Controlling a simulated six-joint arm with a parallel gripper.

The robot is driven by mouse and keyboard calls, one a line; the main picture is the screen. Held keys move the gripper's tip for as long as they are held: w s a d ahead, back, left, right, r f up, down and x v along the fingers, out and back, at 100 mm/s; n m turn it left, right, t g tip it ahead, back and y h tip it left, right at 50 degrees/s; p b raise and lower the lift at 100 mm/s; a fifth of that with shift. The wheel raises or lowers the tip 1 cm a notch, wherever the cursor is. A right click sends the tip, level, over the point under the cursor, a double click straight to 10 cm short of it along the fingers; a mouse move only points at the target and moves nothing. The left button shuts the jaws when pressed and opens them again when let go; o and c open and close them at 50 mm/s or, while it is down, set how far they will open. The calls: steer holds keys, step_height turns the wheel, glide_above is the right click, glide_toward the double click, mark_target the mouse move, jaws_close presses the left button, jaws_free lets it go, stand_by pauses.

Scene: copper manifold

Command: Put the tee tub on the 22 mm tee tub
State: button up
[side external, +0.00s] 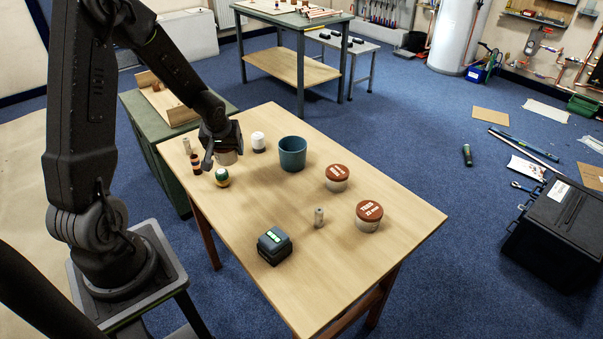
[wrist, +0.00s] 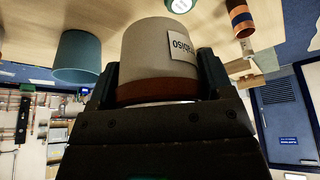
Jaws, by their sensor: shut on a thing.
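My gripper (side external: 213,155) is over the far left part of the wooden table, shut on a tub (side external: 228,157). In the wrist view this tub (wrist: 160,55) has a pale grey body, a brown lid end and a white label, between the two dark fingers (wrist: 158,85). I cannot tell whether it is clear of the table. Two similar tubs with red-brown, white-lettered lids stand upright on the right of the table: a farther tub (side external: 337,184) and a nearer tub (side external: 368,222). Their lettering is too small to read surely, so I cannot tell which is the 22 mm tee tub.
A teal bucket (side external: 292,156) stands between my gripper and the lidded tubs. A small grey cylinder (side external: 319,218) and dark box (side external: 274,248) stand nearer the front.

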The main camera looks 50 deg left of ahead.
steer(key=w+d+r+m+t+h, duration=0.1)
steer(key=w+d+r+m, duration=0.15)
steer(key=w+d, duration=0.8)
steer(key=w+d+r+m, duration=0.2)
steer(key=w+d+r, duration=0.35)
steer(key=d, duration=0.75)
glide_above(372, 203)
steer(key=s, duration=0.2)
steer(key=f, duration=0.8)
steer(key=shift+w+d+f, duration=0.1)
steer(key=shift+w+d, duration=0.05)
steer(key=shift+w, duration=0.05)
steer(key=shift+w+d+f, duration=0.1)
steer(key=shift+d+f, duration=0.15)
steer(key=shift+f, duration=1.9)
steer(key=shift+f, duration=0.15)
steer(key=o, duration=1.3)
steer(key=shift+f, duration=0.1)
